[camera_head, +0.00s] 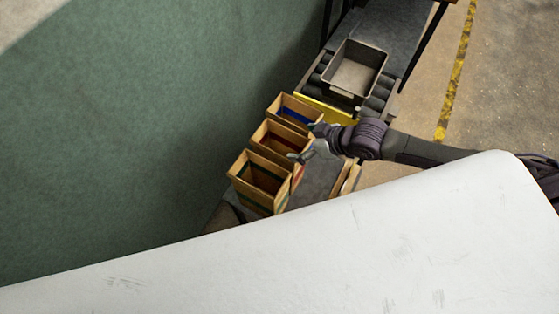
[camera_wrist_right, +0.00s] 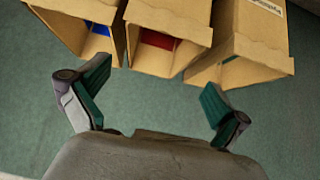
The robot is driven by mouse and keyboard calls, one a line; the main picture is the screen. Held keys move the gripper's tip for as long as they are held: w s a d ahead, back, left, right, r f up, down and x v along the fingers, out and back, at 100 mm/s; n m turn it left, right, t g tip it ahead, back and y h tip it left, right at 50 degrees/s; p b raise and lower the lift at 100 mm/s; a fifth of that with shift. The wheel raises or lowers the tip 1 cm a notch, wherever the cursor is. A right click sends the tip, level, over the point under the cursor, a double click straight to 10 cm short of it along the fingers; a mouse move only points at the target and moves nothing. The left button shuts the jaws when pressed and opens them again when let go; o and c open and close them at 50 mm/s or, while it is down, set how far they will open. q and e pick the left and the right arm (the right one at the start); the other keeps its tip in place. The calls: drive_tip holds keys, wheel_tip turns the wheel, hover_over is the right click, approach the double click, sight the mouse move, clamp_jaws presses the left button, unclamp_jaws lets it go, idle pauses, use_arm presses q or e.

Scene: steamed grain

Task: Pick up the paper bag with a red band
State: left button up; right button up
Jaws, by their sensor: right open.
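The paper bag with a red band (camera_head: 281,138) stands open-topped in the middle of a row of three brown bags in the head view. It also shows at the top centre of the right wrist view (camera_wrist_right: 168,17), with red inside its mouth. My right gripper (camera_head: 311,143) is beside this bag's right side in the head view. In the right wrist view my right gripper (camera_wrist_right: 155,103) has its fingers spread, with nothing between them; the bag lies beyond the fingertips. My left gripper is not in view.
A blue-banded bag (camera_head: 293,111) stands behind and a green-banded bag (camera_head: 260,183) in front, both close to the red-banded one. A grey tray (camera_head: 354,68) sits on rollers farther back. A large white surface (camera_head: 300,245) hides the foreground. A green wall (camera_head: 150,120) is at left.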

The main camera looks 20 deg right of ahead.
sight(280, 161)
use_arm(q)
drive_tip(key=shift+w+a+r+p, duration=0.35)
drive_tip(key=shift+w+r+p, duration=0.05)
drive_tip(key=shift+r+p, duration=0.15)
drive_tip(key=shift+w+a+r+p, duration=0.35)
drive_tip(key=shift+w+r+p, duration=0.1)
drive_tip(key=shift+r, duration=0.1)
use_arm(e)
drive_tip(key=x, duration=0.8)
drive_tip(key=shift+w+a+r, duration=0.15)
drive_tip(key=shift+w+r, duration=0.15)
drive_tip(key=shift+w, duration=0.05)
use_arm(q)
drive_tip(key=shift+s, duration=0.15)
use_arm(e)
drive_tip(key=shift+c, duration=1.2)
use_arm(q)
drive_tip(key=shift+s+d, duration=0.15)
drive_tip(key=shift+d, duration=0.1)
use_arm(e)
drive_tip(key=c, duration=1)
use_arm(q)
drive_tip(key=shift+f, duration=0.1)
use_arm(e)
drive_tip(key=shift+r, duration=0.2)
